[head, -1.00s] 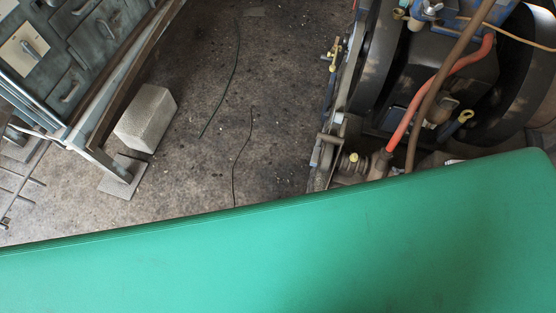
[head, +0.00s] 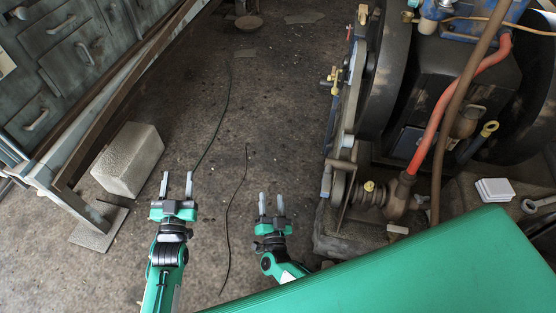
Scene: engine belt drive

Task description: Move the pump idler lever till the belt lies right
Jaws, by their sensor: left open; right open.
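The engine (head: 440,90) stands at the upper right, with a large dark wheel (head: 386,75) on its near left side. A narrow band-like strip (head: 349,110), possibly the belt, runs along its left edge toward a small pulley end (head: 341,186). A small yellow-handled lever (head: 335,77) sticks out left of it; I cannot tell if it is the pump idler lever. How the belt lies cannot be made out. My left gripper (head: 177,182) is open and empty over the floor. My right gripper (head: 271,200) is open and empty, left of the engine's lower end, touching nothing.
A red hose (head: 440,115) and a brown pipe (head: 452,85) cross the engine's front. A pale block (head: 128,160) and a drawer cabinet (head: 60,60) stand at the left.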

